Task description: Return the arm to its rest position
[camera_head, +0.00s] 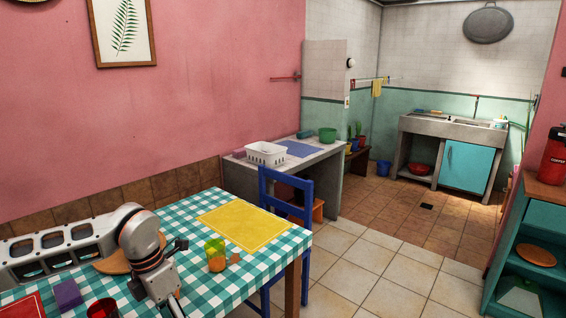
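My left arm (62,250) comes in from the left, low over the checked table (262,262). Its wrist (142,238) is bent downward near the table's left part. The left gripper (172,298) is at the lower edge of the picture, partly cut off, and its fingers cannot be made out clearly. I see nothing clearly held in it. My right arm and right gripper are not in view.
Near the wrist are a yellow-green cup with an orange lower part (215,255), a red cup (103,308), a purple block (68,294) and a round brown board (112,264). A yellow placemat (243,224) lies beyond. A blue chair (285,205) stands behind the table. Tiled floor (385,275) is clear.

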